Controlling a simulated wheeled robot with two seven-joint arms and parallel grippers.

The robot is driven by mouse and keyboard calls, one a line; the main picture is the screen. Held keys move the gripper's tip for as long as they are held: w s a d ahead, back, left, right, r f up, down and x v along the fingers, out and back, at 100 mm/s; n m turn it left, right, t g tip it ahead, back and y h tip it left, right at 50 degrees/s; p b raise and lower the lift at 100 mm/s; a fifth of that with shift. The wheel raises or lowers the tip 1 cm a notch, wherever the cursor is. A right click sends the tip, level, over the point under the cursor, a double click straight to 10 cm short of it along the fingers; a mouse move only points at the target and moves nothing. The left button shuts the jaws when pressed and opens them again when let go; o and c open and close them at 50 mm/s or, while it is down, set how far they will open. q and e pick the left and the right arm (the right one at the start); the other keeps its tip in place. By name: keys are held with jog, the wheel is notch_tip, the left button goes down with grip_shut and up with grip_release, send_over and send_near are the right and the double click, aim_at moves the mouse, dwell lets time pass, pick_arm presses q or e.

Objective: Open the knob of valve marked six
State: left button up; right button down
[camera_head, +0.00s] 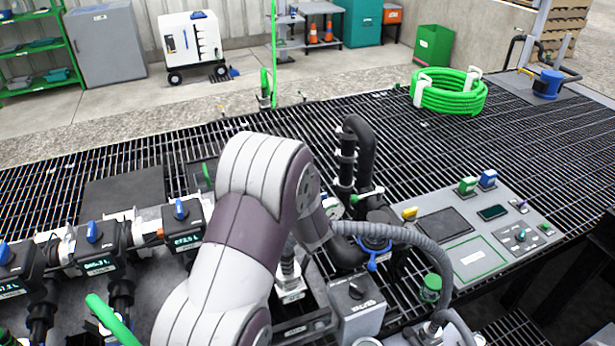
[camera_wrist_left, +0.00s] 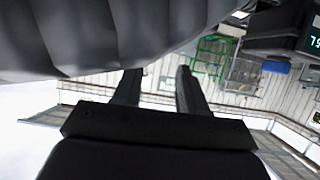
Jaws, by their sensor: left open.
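A row of black valve units with blue knobs stands at the left in the head view. One blue knob (camera_head: 181,209) is on the unit nearest my arm, another blue knob (camera_head: 94,232) is left of it, and a third blue knob (camera_head: 5,253) is at the picture edge. Each unit has a lit display; I cannot read which is marked six. My left gripper (camera_wrist_left: 158,76) is open and empty in the left wrist view. It is not visible in the head view. A dark unit with a lit display (camera_wrist_left: 314,41) shows at the upper right of the wrist view. My right gripper is not in view.
One of my arms crosses the middle of the head view and hides part of the bench. Black pipes (camera_head: 364,150) and a grey control panel (camera_head: 470,230) stand to its right. A green hose coil (camera_head: 450,95) lies on the black grating, which is mostly clear behind.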

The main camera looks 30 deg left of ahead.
pick_arm(q)
jog(key=x, duration=0.3)
jog(key=s+a+x, duration=0.1)
jog(key=x, duration=0.6)
jog(key=shift+s+a+r, duration=0.2)
jog(key=shift+a+r, duration=0.1)
jog(key=shift+a, duration=0.15)
jog(key=shift+w+a+f+y, duration=0.1)
jog(key=shift+a+y, duration=0.2)
jog(key=shift+w+a+f, duration=0.2)
jog(key=shift+w, duration=0.25)
jog(key=shift+s, duration=0.1)
jog(key=shift+c, duration=0.9)
grip_shut()
jog(key=shift+r, duration=0.1)
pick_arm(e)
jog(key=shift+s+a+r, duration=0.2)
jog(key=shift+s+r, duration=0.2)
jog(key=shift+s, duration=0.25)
